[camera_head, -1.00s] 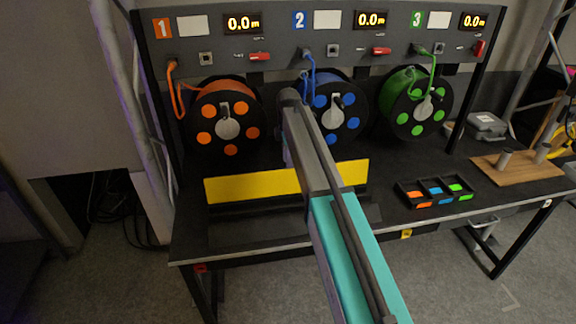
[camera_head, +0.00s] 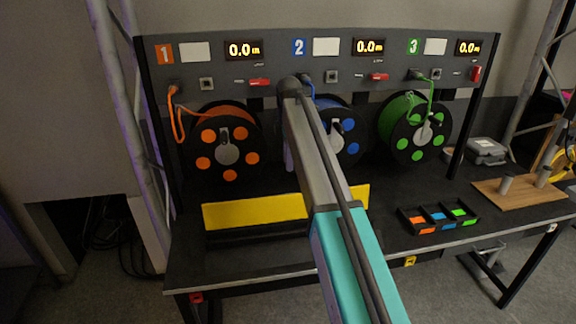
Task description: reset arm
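My arm reaches from the bottom right of the picture up to the middle of the bench and covers part of the blue cable reel (camera_head: 352,147). My gripper is not visible; the arm's far end is in front of the panel, and what lies beyond it is hidden. The orange cable reel (camera_head: 208,135) stands at the left and the green cable reel (camera_head: 417,155) at the right. Each has its cable running up to the grey panel (camera_head: 215,72).
A yellow bar (camera_head: 255,211) lies on the black bench (camera_head: 240,255), partly behind my arm. To the right are a sorting tray (camera_head: 408,226) with coloured pieces, a wooden board (camera_head: 520,203) with pegs and a grey case (camera_head: 486,149). Truss posts (camera_head: 136,130) stand at the left.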

